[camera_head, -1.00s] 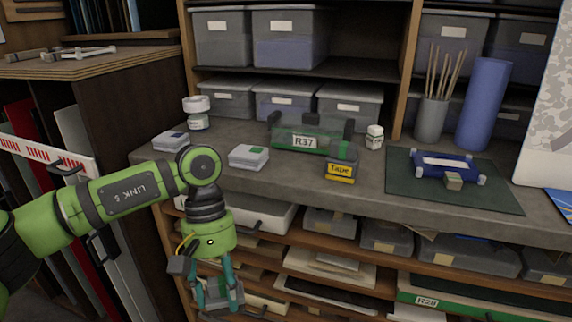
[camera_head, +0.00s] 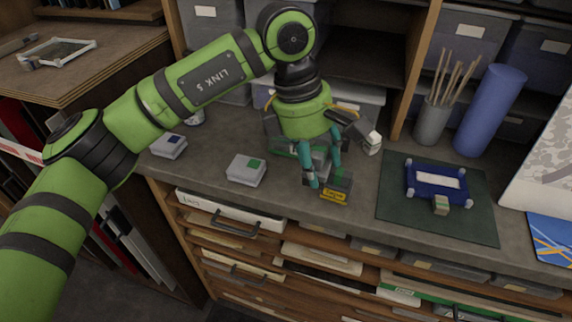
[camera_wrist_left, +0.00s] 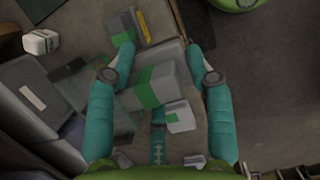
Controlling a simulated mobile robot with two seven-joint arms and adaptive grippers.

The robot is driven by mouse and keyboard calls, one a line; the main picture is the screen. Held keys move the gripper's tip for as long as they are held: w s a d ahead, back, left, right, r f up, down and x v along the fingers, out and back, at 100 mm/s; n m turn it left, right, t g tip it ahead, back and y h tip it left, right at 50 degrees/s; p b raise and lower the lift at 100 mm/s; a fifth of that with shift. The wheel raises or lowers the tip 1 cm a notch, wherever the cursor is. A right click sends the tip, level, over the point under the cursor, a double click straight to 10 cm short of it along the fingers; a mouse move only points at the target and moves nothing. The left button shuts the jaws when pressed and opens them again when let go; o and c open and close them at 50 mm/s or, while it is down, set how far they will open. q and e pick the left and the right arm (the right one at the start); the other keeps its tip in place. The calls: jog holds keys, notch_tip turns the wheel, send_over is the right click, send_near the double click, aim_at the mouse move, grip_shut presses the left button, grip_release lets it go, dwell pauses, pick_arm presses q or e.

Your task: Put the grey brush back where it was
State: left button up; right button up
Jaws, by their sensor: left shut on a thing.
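My left gripper (camera_head: 321,172) is above the worktop, just behind the yellow-labelled tape box (camera_head: 334,193). It is shut on a grey block with a green band, which I take for the grey brush (camera_wrist_left: 160,82); in the left wrist view it sits between the teal fingers. In the head view the fingers and arm hide most of it. The green see-through R37 container (camera_head: 283,149) is partly hidden behind my gripper; its edge is close to the held block. I cannot tell whether they touch. My right gripper is not in view.
A grey box with a green square (camera_head: 246,170) stands left of my gripper. A small white container (camera_head: 372,143) stands right. A dark green mat (camera_head: 398,217) carries a blue frame (camera_head: 421,180) and a small block (camera_head: 441,205). A brush pot (camera_head: 431,122) stands behind.

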pick_arm(q)
jog(key=w+a+f+p, duration=0.1)
jog(key=w+a+f, duration=0.1)
jog(key=w+a+f+p, duration=0.1)
jog(key=w+a+f, duration=0.1)
jog(key=a, duration=0.1)
jog(key=shift+w+a, duration=0.1)
jog(key=shift+w, duration=0.15)
jog(key=shift+f+p, duration=0.35)
jog(key=shift+p, duration=0.1)
notch_tip(320, 180, down, 3)
jog(key=shift+f+p, duration=0.2)
jog(key=shift+p, duration=0.5)
jog(key=shift+f, duration=0.1)
jog(key=o, duration=1)
